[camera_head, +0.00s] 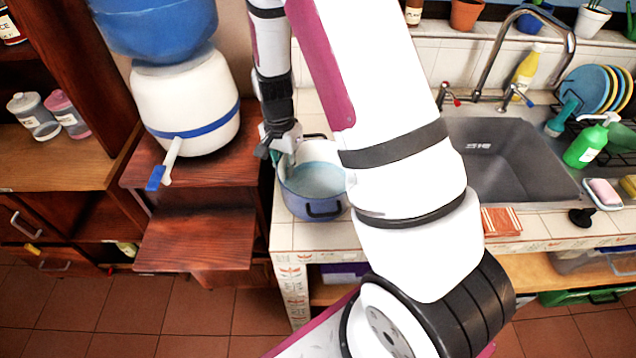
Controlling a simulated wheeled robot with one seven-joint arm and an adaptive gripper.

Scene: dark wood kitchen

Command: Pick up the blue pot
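The blue pot (309,207) stands upright on the tiled counter, left of the sink. It has a pale blue inside and a dark handle on its front side. My gripper (277,148) is at the pot's upper left rim, pointing down. One dark finger shows just left of the rim, and the other side of the gripper overlaps the rim. I cannot tell whether the fingers touch the pot or how far apart they are. My arm hides the right edge of the pot.
A white and blue water dispenser (187,108) stands on a wooden cabinet to the left. The sink (505,160) lies right of my arm, with a folded orange cloth (501,221) at its front edge. Bare counter (325,237) shows in front of the pot.

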